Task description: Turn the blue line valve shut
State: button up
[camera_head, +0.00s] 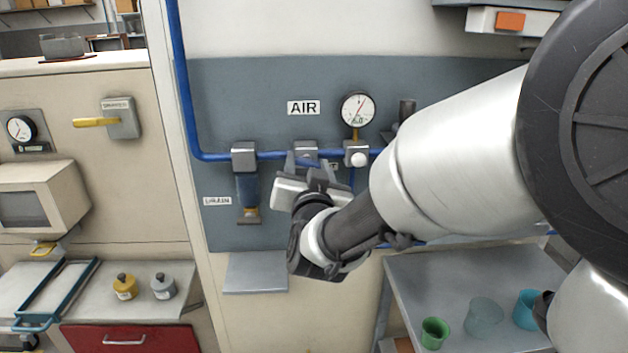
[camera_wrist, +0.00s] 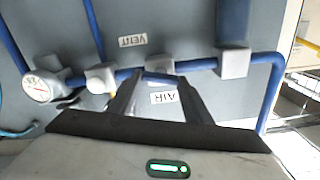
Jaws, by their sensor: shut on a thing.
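The blue line (camera_head: 215,156) runs down the left of the grey panel, then right under the AIR sign (camera_head: 303,108). A grey valve block (camera_head: 306,147) sits on it; the block also shows in the wrist view (camera_wrist: 160,68), which sees the panel upside down. My gripper (camera_head: 307,160) is at this block, its two dark fingers shut on the small blue valve handle. In the wrist view, my gripper (camera_wrist: 159,80) has a finger at each end of a short blue piece of the handle. The fingers and hand hide part of the handle, so its exact angle is unclear.
A round gauge (camera_head: 357,109) and a white-knobbed fitting (camera_head: 357,154) stand just right of the valve. A grey block with a blue filter bowl (camera_head: 248,190) hangs to the left. Cups stand on a grey table (camera_head: 420,275) at lower right.

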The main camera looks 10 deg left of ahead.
jog(key=m+b, duration=0.1)
jog(key=b, duration=0.1)
jog(key=m+b, duration=0.3)
jog(key=b, duration=0.1)
jog(key=shift+d+f+m+b, duration=0.1)
jog(key=shift+f+m+b, duration=0.2)
jog(key=shift+b, duration=0.1)
jog(key=m+b, duration=0.7)
jog(key=b, duration=0.2)
jog(key=shift+m, duration=0.4)
jog(key=shift+r+m+b, duration=0.2)
jog(key=shift+m+b, duration=0.85)
jog(key=shift+m, duration=0.05)
jog(key=o, duration=1.1)
jog(key=shift+w, duration=0.1)
jog(key=shift+c, duration=0.2)
jog(key=shift+d+f, duration=0.1)
